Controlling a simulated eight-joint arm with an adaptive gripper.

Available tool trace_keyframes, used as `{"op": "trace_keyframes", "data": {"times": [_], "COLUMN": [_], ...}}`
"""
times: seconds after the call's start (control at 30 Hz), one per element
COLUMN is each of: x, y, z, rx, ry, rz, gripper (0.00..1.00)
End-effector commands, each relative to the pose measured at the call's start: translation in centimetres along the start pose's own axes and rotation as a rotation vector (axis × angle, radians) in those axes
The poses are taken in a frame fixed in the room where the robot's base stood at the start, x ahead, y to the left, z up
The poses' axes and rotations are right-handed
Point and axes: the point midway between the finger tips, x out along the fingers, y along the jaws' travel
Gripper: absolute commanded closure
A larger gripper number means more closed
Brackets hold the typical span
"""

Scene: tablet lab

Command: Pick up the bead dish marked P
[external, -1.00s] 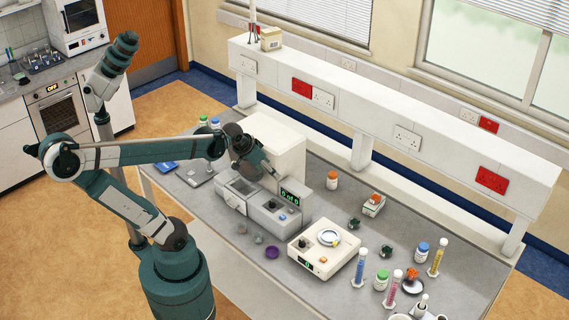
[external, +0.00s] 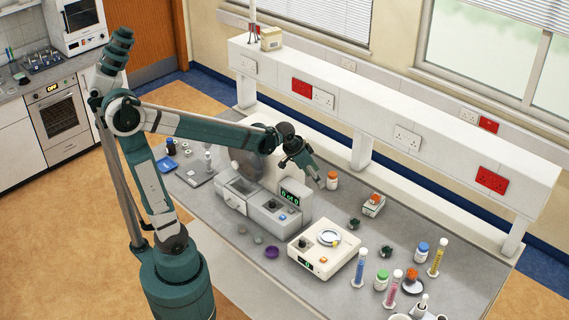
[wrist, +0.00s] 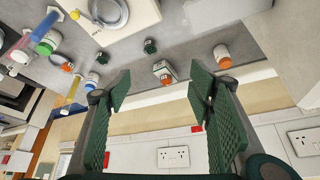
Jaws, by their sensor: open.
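No letter P is legible in any view, so I cannot tell which item is the marked bead dish. A small purple dish (external: 271,252) sits on the bench near its front edge, left of the white balance. Two small grey items (external: 258,239) and (external: 242,229) lie beside it, too small to identify. My gripper (external: 318,182) is above the back of the bench, near the orange-capped bottle. In the wrist view my gripper (wrist: 156,88) has its two green ridged fingers wide apart with nothing between them. The purple dish does not show in the wrist view.
The balance (external: 325,250) carries a round dish. A grey machine (external: 265,207) with a display stands behind the purple dish. Bottles and cylinders, including a blue cylinder (external: 360,268), crowd the right end. The socket shelf (external: 400,125) runs along the back.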

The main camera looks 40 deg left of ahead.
Motion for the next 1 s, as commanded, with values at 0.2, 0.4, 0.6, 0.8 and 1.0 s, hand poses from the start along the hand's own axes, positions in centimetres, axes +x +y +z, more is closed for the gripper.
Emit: {"op": "trace_keyframes", "data": {"times": [0.2,0.4,0.6,0.8,1.0], "x": [3.8,7.3,11.1,15.0,19.1], "y": [2.4,4.8,7.4,10.3,13.4], "z": [-2.7,-4.8,-6.6,-8.0,-9.1], "rx": [0.059,0.113,0.168,0.222,0.276], "ry": [-0.013,-0.027,-0.039,-0.053,-0.064], "rz": [0.032,0.062,0.09,0.12,0.149], "gripper": [0.47,0.47,0.47,0.47,0.47]}}
